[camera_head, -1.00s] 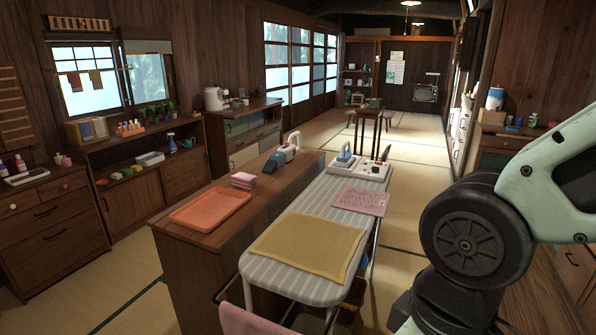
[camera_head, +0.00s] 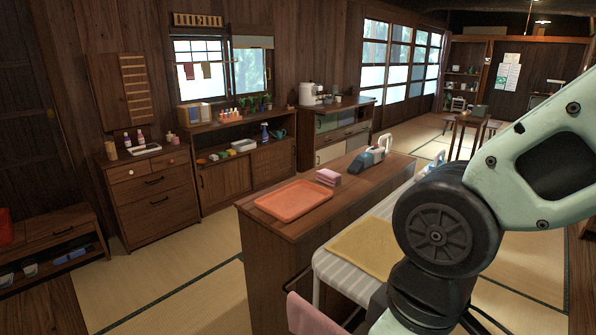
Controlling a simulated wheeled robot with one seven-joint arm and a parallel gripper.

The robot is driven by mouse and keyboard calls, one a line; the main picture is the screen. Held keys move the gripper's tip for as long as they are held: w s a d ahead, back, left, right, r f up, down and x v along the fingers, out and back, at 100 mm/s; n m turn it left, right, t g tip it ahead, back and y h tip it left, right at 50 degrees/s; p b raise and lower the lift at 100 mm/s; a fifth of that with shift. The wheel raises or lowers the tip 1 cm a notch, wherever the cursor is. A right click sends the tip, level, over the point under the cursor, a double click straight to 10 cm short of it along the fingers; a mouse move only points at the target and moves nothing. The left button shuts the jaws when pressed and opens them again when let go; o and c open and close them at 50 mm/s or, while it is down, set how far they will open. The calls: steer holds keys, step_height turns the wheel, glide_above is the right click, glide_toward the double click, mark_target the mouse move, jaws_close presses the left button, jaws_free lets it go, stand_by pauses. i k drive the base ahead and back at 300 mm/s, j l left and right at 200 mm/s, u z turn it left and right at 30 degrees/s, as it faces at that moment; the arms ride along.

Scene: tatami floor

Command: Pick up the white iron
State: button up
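A pale blue and white iron-like thing (camera_head: 430,166) shows at the far end of the ironing board (camera_head: 345,278), partly hidden behind my arm. A larger grey-blue appliance with a cream handle (camera_head: 372,156) stands on the wooden counter (camera_head: 270,222), left of the board. I cannot tell for certain which of them is the white iron. My arm crosses the right side of the view. My gripper is out of view.
An orange tray (camera_head: 293,201) and a stack of pink cloths (camera_head: 328,177) lie on the counter. A yellow cloth (camera_head: 365,247) covers part of the board.

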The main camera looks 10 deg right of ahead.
mark_target(440, 161)
steer(key=i+l+u, duration=0.1)
steer(key=l, duration=0.25)
steer(key=i+l+u, duration=0.15)
steer(key=l, duration=0.2)
steer(key=i+l+u, duration=0.1)
steer(key=l, duration=0.25)
steer(key=i+l+u, duration=0.1)
steer(key=l, duration=0.25)
steer(key=i+l+u, duration=0.15)
steer(key=l, duration=0.25)
steer(key=i+l, duration=0.1)
steer(key=l, duration=0.45)
steer(key=i+l, duration=0.15)
steer(key=l, duration=0.4)
steer(key=i+l, duration=0.1)
steer(key=l, duration=0.45)
steer(key=i+l, duration=0.1)
steer(key=l, duration=0.45)
steer(key=i+l+u, duration=0.1)
steer(key=l, duration=0.45)
steer(key=i+l, duration=0.1)
steer(key=l, duration=0.45)
